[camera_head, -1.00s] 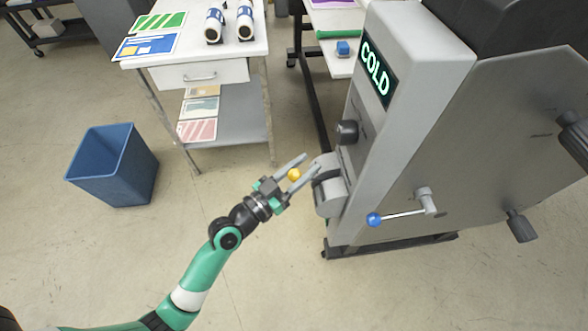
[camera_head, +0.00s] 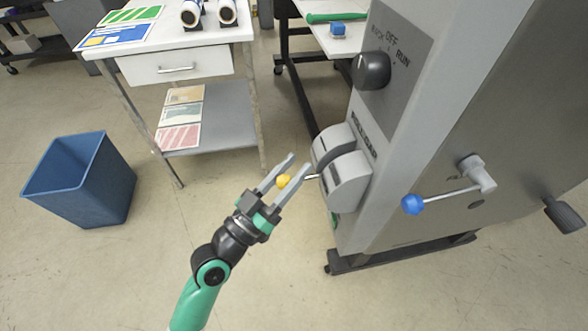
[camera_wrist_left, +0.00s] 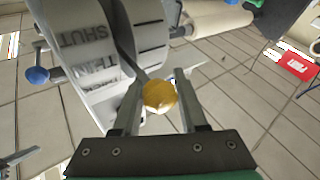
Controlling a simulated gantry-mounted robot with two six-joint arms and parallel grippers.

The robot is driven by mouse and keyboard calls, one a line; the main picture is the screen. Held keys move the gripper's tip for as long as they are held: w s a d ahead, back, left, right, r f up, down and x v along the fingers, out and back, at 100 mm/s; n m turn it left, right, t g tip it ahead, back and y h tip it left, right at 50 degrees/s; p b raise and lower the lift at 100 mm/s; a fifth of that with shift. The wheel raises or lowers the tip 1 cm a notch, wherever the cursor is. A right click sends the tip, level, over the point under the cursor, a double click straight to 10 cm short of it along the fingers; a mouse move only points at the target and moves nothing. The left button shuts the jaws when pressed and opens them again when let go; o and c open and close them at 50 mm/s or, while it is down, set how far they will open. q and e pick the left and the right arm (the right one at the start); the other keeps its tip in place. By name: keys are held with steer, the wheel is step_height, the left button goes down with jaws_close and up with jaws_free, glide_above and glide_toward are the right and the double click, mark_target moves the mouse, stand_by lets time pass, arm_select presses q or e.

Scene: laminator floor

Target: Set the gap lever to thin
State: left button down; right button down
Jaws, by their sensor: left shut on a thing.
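The gap lever has a round yellow knob (camera_head: 284,181) on a thin metal rod coming out of a grey slotted housing (camera_head: 347,181) low on the machine's front. My left gripper (camera_head: 286,177) is shut on the yellow knob, which also shows between its fingers in the left wrist view (camera_wrist_left: 160,96). In that view the housing (camera_wrist_left: 82,60) carries the words SHUT and, below it, what looks like THIN; further lettering is partly hidden by a finger. I cannot tell exactly which mark the lever lines up with. My right gripper is not in view.
A crank with a blue ball (camera_head: 412,204) sticks out of the machine's side. A dark rotary knob (camera_head: 371,71) sits above the housing. A white table (camera_head: 160,50) with a drawer and a blue bin (camera_head: 85,180) stand to the left. The floor around my left arm is clear.

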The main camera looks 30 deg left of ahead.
arm_select(q)
steer(key=shift+a+f, duration=0.1)
steer(key=shift+f, duration=0.4)
steer(key=c, duration=0.7)
jaws_free()
steer(key=shift+c, duration=0.2)
steer(key=shift+o, duration=1.4)
steer(key=shift+s+a+r, duration=0.1)
steer(key=shift+s+a, duration=0.05)
steer(key=shift+a, duration=0.1)
steer(key=shift+d, duration=0.1)
